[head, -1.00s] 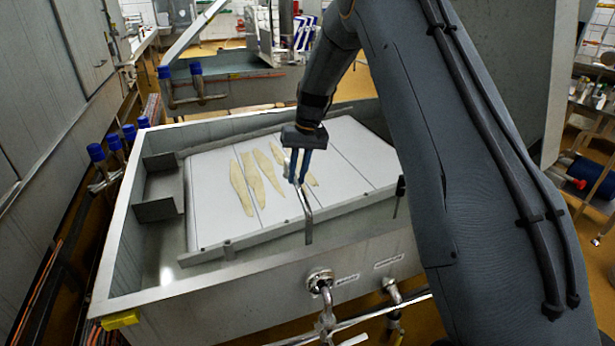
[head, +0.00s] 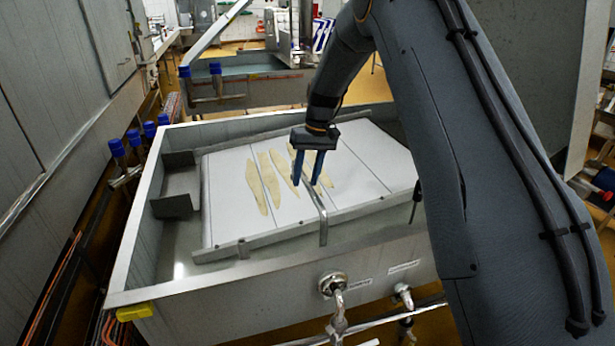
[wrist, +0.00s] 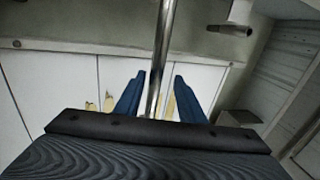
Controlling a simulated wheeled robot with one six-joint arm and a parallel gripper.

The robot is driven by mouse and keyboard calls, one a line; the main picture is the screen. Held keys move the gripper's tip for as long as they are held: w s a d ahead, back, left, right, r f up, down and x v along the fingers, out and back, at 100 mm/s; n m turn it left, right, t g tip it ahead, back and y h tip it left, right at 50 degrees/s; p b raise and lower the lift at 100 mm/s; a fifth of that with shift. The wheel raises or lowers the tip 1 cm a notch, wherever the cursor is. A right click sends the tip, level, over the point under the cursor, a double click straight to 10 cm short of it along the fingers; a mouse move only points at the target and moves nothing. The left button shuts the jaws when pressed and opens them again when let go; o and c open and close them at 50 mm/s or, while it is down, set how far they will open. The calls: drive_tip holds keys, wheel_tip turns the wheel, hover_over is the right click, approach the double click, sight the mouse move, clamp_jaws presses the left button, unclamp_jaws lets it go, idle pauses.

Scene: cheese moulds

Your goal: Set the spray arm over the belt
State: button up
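The spray arm (head: 322,226) is a bent metal pipe. It rises at the front side of the steel trough and its upper part leans over the white belt (head: 225,215). In the wrist view the spray arm (wrist: 164,40) runs between the two blue fingers of my gripper (wrist: 158,92), with a gap showing on each side. In the head view my gripper (head: 307,183) points down above the belt, its fingers spread around the pipe's upper end. The exact tip of the pipe is partly hidden by the fingers.
Several long cream-coloured pieces (head: 268,180) lie on the belt. The steel trough (head: 225,283) surrounds it, with a yellow block (head: 134,312) at its front left corner. Blue-capped fittings (head: 118,148) stand along the left side. Valves and pipes (head: 333,286) stick out in front.

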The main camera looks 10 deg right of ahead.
drive_tip(key=shift+d, duration=0.2)
drive_tip(key=shift+w+d+r, duration=0.1)
drive_tip(key=shift+r, duration=0.2)
wheel_tip(320, 180, up, 7)
drive_tip(key=d+b, duration=0.1)
drive_tip(key=shift+d, duration=0.15)
drive_tip(key=s+d+f, duration=0.1)
drive_tip(key=s+d, duration=0.1)
drive_tip(key=s, duration=1)
drive_tip(key=s+d+f+m+h, duration=0.1)
drive_tip(key=s+d+f, duration=0.1)
drive_tip(key=s, duration=1)
drive_tip(key=s+d+f+m+h, duration=0.1)
drive_tip(key=s+d, duration=0.1)
drive_tip(key=s, duration=1)
drive_tip(key=shift+s+f+t, duration=0.2)
drive_tip(key=shift+f+t, duration=0.05)
drive_tip(key=shift+t, duration=0.05)
